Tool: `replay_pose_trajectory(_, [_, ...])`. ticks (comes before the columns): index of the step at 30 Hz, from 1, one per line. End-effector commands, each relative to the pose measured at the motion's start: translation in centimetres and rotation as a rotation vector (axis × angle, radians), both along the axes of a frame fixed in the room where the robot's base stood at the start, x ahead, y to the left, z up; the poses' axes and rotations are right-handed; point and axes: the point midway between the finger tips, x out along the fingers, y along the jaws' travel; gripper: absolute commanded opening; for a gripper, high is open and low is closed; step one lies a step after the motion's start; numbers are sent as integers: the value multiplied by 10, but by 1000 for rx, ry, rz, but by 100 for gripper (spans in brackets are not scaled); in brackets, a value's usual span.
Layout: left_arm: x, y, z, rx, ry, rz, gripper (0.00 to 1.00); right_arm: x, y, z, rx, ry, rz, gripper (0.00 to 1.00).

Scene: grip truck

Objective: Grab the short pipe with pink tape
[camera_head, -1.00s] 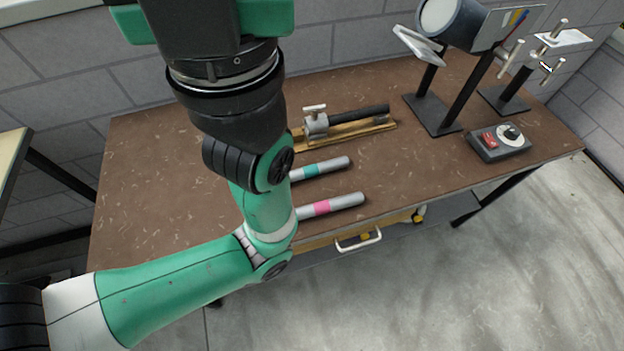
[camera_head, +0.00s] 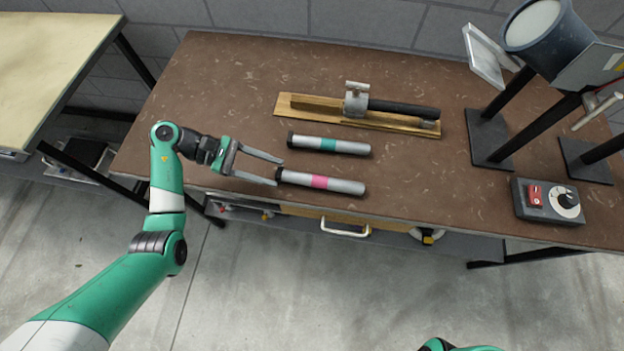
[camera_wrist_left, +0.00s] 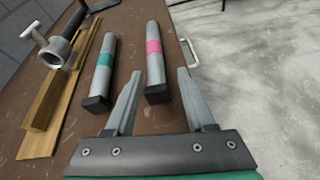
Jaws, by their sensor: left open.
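The short pipe with pink tape (camera_head: 340,184) lies on the brown workbench near its front edge, its dark end toward the left. It also shows in the left wrist view (camera_wrist_left: 155,70). My left gripper (camera_head: 280,172) is open and empty at the pipe's dark left end. In the left wrist view the fingertips (camera_wrist_left: 160,72) point along the pipe, and the dark end is at or just beyond the gap between them; contact cannot be told. A similar pipe with teal tape (camera_head: 345,146) lies behind the pink one, outside the fingers. My right gripper is not visible.
A wooden board (camera_head: 290,106) with a clamp and black rod lies behind the pipes. A control box (camera_head: 535,201) with a red switch and dark stands (camera_head: 490,140) are at the right. The bench's left part is bare. A drawer handle (camera_head: 345,231) sticks out below the front edge.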

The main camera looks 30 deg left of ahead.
Motion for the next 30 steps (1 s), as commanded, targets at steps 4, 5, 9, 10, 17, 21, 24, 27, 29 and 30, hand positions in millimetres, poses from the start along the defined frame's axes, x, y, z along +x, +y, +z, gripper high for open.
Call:
replay_pose_trajectory(4, [-4, 17, -1, -5, 3, 46, 55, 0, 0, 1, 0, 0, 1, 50])
replay_pose_trajectory(5, [-4, 18, -1, -4, 3, 50, 55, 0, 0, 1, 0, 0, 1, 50])
replay_pose_trajectory(9, [-3, 14, -3, -5, 2, 49, 55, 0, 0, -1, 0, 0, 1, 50])
replay_pose_trajectory(10, [-1, 11, -5, -5, 2, 48, 55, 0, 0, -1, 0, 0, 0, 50])
replay_pose_trajectory(17, [17, -25, -21, -4, 2, 46, 55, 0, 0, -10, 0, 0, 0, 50])
replay_pose_trajectory(21, [22, -36, -24, -4, 0, 48, 55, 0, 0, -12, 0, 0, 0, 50])
replay_pose_trajectory(24, [23, -37, -24, -4, 0, 49, 55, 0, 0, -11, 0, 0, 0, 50])
replay_pose_trajectory(27, [26, -45, -29, -5, 1, 46, 55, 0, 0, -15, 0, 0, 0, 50])
replay_pose_trajectory(29, [29, -55, -33, -5, 1, 45, 55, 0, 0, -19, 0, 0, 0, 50])
replay_pose_trajectory(30, [32, -62, -35, -5, 2, 45, 55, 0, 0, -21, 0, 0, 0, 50])
